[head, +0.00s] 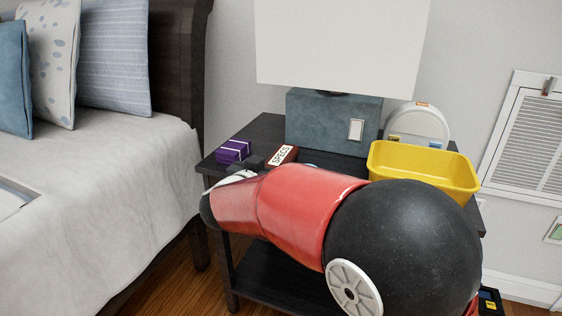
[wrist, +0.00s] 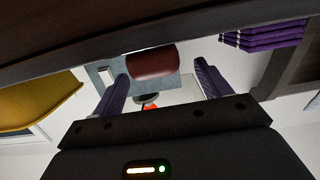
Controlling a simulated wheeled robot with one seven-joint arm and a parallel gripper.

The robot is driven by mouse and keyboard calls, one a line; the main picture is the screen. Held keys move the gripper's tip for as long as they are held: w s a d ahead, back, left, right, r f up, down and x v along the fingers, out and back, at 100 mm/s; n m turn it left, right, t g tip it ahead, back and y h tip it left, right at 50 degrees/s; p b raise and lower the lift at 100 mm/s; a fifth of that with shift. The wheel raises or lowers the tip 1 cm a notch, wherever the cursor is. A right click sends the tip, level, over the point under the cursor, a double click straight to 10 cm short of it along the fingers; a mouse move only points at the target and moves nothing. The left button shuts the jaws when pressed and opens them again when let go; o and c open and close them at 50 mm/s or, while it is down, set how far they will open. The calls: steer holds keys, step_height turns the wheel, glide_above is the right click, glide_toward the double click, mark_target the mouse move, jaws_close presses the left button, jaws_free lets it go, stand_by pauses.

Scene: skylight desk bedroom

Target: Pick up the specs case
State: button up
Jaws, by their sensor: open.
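The specs case (head: 283,155) is a dark red block with a white label reading "SPECS", lying on the dark nightstand (head: 262,128). In the wrist view the case (wrist: 152,60) shows as a plain brownish-red end, beyond and between the fingertips. My gripper (wrist: 161,72) is open, with its two purple-grey fingers apart and nothing held. In the head view my red and black arm reaches across the nightstand's front and hides most of the gripper; a dark part of it shows just left of the case. I cannot tell whether a finger touches the case.
A purple striped box (head: 233,151) lies left of the case; it also shows in the wrist view (wrist: 262,36). Behind stands a lamp with a blue-grey base (head: 320,122). A yellow bin (head: 425,172) and a white arched object (head: 420,121) are at the right. The bed (head: 110,195) is left.

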mark_target(278, 159)
steer(key=x, duration=0.4)
steer(key=shift+w+d, duration=0.25)
steer(key=shift+w, duration=0.05)
steer(key=c, duration=1.1)
